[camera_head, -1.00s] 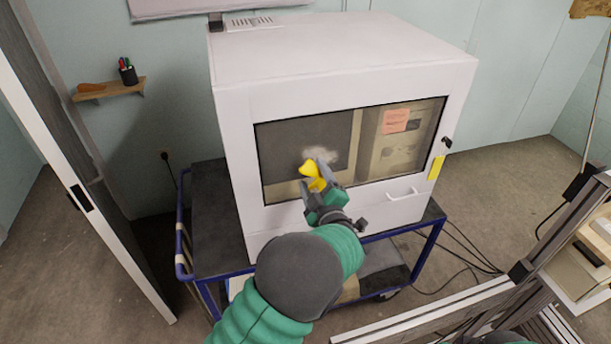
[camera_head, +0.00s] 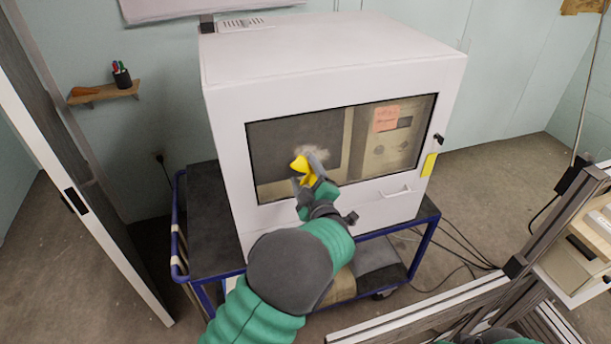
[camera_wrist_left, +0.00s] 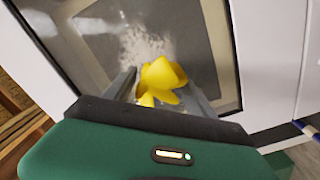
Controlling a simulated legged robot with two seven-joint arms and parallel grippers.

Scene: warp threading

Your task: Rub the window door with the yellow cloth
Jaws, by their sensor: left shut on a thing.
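The window door (camera_head: 402,152) is the dark glass panel on the front of a white box-shaped machine. A whitish smudge (camera_head: 318,152) marks its glass, and it also shows in the left wrist view (camera_wrist_left: 140,45). My left gripper (camera_head: 306,178) is shut on the yellow cloth (camera_head: 301,165), in front of the glass just below the smudge. In the left wrist view the crumpled cloth (camera_wrist_left: 162,76) sticks out between the fingers. I cannot tell whether the cloth touches the glass. My right gripper is not in view.
The white machine (camera_head: 330,50) stands on a blue-framed cart (camera_head: 205,215). A door handle (camera_head: 396,192) and a yellow label (camera_head: 429,165) are at its right. A small shelf (camera_head: 105,94) with a pen cup hangs on the left wall. Metal rails (camera_head: 430,322) stand at the lower right.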

